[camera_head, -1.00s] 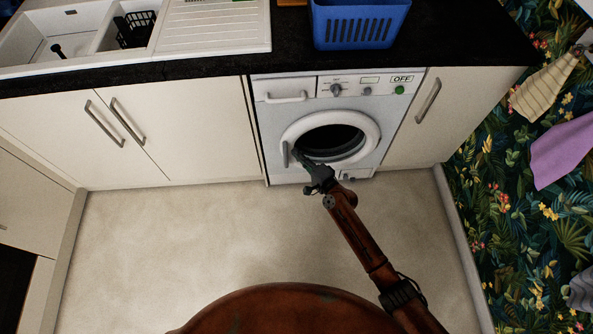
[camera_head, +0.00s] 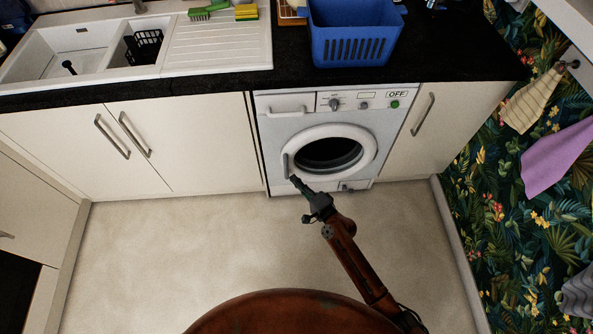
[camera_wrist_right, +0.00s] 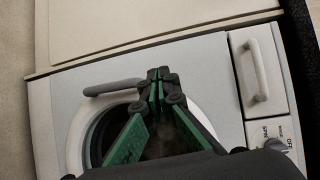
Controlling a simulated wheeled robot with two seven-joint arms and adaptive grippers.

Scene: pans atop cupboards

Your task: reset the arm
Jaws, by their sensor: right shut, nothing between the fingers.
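My right gripper (camera_head: 296,182) is shut and empty. In the head view its tips are near the lower left of the washing machine (camera_head: 286,128), just below the grey door handle (camera_head: 286,166). In the wrist view the green-sided fingers (camera_wrist_right: 158,78) meet at their tips, with the washing machine (camera_wrist_right: 205,70) behind them. The grey door handle (camera_wrist_right: 113,87) shows just left of the fingertips there. I cannot tell the exact gap between the tips and the machine. The washing machine door looks closed. My left gripper is not in view.
White cupboards (camera_head: 180,145) stand left of the machine and another cupboard (camera_head: 440,120) stands right. A blue basket (camera_head: 353,50) and a white sink (camera_head: 70,50) are on the black counter (camera_head: 455,45). The beige floor (camera_head: 170,250) is clear. Cloths hang on the right wall.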

